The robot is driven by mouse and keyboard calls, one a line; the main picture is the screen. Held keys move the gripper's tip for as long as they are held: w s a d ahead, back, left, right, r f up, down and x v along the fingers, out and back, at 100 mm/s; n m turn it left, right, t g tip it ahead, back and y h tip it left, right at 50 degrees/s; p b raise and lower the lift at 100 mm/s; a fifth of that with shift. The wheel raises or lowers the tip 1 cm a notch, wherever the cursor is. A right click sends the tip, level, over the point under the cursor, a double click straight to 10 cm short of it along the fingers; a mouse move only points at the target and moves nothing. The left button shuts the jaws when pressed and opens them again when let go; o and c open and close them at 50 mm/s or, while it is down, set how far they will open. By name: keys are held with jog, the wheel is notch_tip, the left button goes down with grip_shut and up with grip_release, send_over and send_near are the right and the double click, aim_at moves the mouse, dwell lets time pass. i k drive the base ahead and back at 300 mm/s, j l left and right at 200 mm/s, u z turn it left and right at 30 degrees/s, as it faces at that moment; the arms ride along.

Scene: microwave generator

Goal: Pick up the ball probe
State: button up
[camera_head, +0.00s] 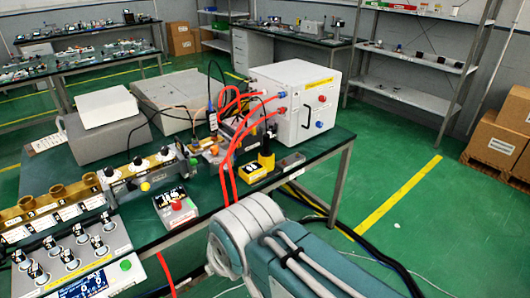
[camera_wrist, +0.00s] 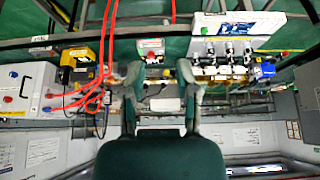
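I cannot make out for sure which thing is the ball probe. A black upright piece with a yellow base (camera_head: 259,170) stands on the bench in front of the white generator box (camera_head: 290,98). A slim blue-and-black upright piece (camera_head: 212,117) stands left of that box. My gripper (camera_wrist: 163,78) is open and empty in the wrist view, its two fingers wide apart with bench items seen beyond them. In the wrist view, which looks upside down, the yellow-and-black piece (camera_wrist: 79,58) lies left of the fingers. My gripper's fingers do not show in the head view.
Red hoses (camera_head: 229,160) loop from the generator box over the bench (camera_head: 335,147). A small box with a red button (camera_head: 176,207), a knob panel (camera_head: 75,262) and a brass waveguide row (camera_head: 60,200) fill the near left. The green floor at right is mostly clear.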

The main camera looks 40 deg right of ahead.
aim_at(266, 152)
jog(key=i+j+z, duration=0.1)
jog(key=i+z, duration=0.3)
jog(key=i+j+z, duration=0.2)
jog(key=i+z, duration=0.25)
jog(key=i+j+z, duration=0.25)
jog(key=z, duration=0.15)
jog(key=j, duration=0.1)
